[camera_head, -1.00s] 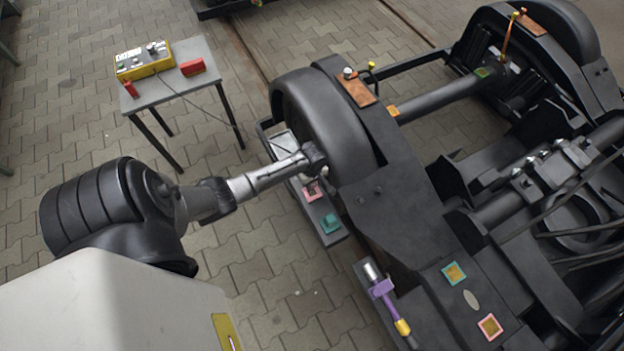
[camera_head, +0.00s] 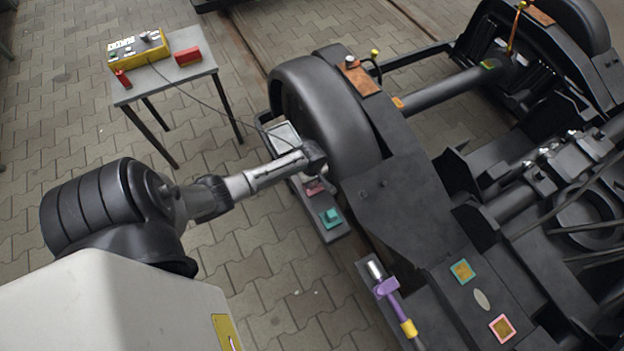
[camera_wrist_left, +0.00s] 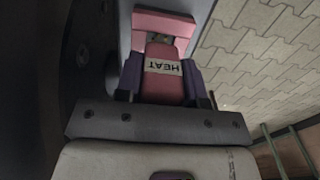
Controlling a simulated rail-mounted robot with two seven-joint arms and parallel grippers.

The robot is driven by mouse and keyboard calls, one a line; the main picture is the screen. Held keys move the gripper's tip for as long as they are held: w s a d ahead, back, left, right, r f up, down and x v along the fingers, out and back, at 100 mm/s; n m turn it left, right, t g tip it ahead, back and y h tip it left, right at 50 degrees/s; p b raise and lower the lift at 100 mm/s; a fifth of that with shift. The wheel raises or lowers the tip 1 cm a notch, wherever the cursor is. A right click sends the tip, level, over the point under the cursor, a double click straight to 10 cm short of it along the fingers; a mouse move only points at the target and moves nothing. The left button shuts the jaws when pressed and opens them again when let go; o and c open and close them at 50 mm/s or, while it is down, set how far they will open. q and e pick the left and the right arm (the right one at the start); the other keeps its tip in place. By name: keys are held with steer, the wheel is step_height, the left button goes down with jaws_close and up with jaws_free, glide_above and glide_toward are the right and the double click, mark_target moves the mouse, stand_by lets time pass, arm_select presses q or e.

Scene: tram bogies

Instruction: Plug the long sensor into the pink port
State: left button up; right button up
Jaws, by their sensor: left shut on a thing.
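My left gripper (camera_head: 315,172) reaches down beside the big black wheel. In the left wrist view its purple-grey fingers (camera_wrist_left: 163,82) are shut on a pink block (camera_wrist_left: 163,88) with a white "HEAT" label. A pink frame or holder (camera_wrist_left: 166,22) shows just beyond the block; I cannot tell whether they touch. In the head view a bit of pink (camera_head: 314,187) shows under the gripper, on a dark tray. A pink-rimmed square port (camera_head: 503,327) lies on the bogie at lower right. I cannot tell by shape whether the held block is the long sensor. My right gripper is out of view.
A teal block (camera_head: 330,218) sits on the tray's near end. A teal-rimmed square (camera_head: 463,271) lies near the pink-rimmed one. A purple and yellow tool (camera_head: 387,288) lies on the bogie's edge. A small table (camera_head: 190,88) holds a yellow control box (camera_head: 138,48).

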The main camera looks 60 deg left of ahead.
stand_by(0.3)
arm_select(q)
steer(key=shift+r+p, duration=0.1)
steer(key=shift+p, duration=0.45)
steer(key=shift+d, duration=0.1)
stand_by(0.9)
steer(key=shift+p, duration=0.35)
stand_by(0.4)
steer(key=shift+p, duration=0.55)
steer(key=shift+f, duration=0.25)
stand_by(0.7)
steer(key=shift+f+b, duration=0.3)
steer(key=shift+f, duration=0.1)
steer(key=o, duration=1)
steer(key=shift+c, duration=0.2)
